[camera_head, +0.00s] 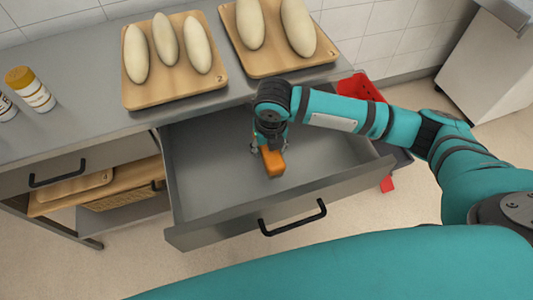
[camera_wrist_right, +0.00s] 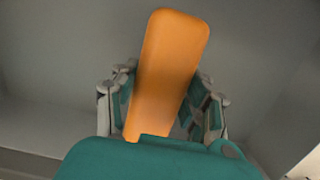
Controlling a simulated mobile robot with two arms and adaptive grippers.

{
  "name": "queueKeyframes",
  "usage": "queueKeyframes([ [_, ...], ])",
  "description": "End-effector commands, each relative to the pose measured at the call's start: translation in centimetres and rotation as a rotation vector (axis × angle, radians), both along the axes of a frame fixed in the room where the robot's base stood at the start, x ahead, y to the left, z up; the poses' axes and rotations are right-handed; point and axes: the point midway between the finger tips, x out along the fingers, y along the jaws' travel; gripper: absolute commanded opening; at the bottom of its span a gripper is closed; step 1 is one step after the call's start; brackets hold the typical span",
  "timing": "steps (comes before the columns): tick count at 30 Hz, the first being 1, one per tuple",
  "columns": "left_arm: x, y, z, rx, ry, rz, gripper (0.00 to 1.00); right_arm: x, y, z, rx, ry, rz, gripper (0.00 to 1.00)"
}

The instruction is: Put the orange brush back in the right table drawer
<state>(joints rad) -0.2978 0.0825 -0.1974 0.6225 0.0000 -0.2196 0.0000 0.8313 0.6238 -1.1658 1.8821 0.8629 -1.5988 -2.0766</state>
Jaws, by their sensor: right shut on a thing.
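The orange brush (camera_head: 273,161) is in the right gripper, inside the outline of the open right table drawer (camera_head: 205,196). My right gripper (camera_head: 268,147) is shut on it and points down into the drawer. In the right wrist view the brush (camera_wrist_right: 168,75) lies between the two fingers of the right gripper (camera_wrist_right: 163,105), with its far end sticking out past them. I cannot tell whether the brush touches the drawer floor. The drawer is pulled well out, and the rest of it looks empty. My left gripper is not in view.
The grey table (camera_head: 75,95) carries two wooden boards (camera_head: 165,98) (camera_head: 275,62) with pale dough loaves, and jars (camera_head: 31,88) at the left. A closed drawer (camera_head: 75,165) is to the left. A red crate (camera_head: 363,86) stands to the right.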

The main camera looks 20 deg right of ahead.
Motion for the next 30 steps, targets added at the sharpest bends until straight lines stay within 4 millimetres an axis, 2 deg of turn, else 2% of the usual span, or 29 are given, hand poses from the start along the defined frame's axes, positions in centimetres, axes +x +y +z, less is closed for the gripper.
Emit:
queueKeyframes([
  [10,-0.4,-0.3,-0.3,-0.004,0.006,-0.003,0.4,-0.1,0.0,-3.9,0.0,0.0,-0.001,0.04],
  [20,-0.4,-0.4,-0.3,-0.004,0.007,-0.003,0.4,0.0,0.0,-4.1,0.0,-0.001,0.0,0.04],
  [21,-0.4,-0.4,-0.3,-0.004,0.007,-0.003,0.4,0.0,0.0,-4.2,0.0,-0.001,0.0,0.46],
  [26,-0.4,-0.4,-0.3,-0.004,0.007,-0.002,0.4,0.0,0.0,-4.2,0.0,-0.001,0.0,0.66],
  [30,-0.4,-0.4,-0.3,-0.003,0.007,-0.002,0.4,0.0,0.0,-4.2,0.0,-0.001,0.0,0.68],
])
